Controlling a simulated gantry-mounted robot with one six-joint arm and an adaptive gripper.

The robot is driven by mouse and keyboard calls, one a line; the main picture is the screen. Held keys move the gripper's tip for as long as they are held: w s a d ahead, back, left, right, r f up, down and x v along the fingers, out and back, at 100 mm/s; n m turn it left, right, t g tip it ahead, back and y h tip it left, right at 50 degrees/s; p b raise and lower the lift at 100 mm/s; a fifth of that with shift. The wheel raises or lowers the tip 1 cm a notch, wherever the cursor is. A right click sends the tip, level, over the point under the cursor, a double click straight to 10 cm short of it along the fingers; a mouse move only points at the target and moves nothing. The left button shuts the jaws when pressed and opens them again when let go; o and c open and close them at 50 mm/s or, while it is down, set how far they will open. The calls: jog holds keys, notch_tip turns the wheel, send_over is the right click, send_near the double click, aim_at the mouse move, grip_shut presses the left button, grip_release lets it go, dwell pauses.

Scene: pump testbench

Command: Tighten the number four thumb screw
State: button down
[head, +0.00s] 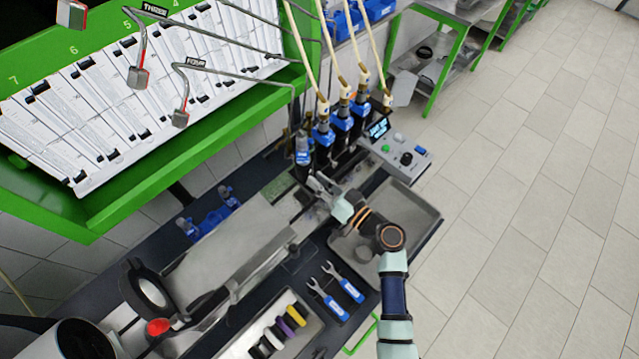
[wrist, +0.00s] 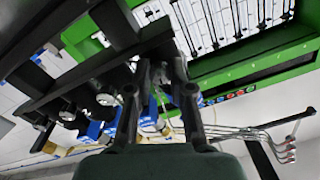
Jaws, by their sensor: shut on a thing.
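My gripper (head: 318,183) is at the foot of the row of blue-and-black pumps (head: 341,124), low in front of the leftmost pump (head: 302,150). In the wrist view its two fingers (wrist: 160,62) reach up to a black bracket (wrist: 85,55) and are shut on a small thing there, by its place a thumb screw. The fingertips mostly hide it, and I cannot read a number on it. Other silvery round thumb screws (wrist: 105,99) show along the bracket to the left, clear of the fingers. A hanging tag reading FOUR (head: 196,63) is on a bent tube at the upper left.
A control box with display (head: 400,145) stands right of the pumps. A metal tray (head: 415,213) lies under my arm. Two blue-handled wrenches (head: 335,292) and several coloured rings (head: 278,332) lie in front. Bent metal tubes (head: 141,50) hang at the upper left.

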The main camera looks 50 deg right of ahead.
jog(key=m+b, duration=0.1)
jog(key=m, duration=0.3)
jog(key=shift+m, duration=0.3)
jog(key=m, duration=0.5)
jog(key=shift+m, duration=0.3)
jog(key=m+p, duration=0.1)
jog(key=m, duration=0.5)
jog(key=shift+r+h+p, duration=0.1)
jog(key=shift+h+p, duration=0.2)
jog(key=shift+m+p, duration=0.85)
jog(key=shift+m, duration=1.55)
jog(key=c, duration=1)
grip_release()
jog(key=shift+c, duration=0.2)
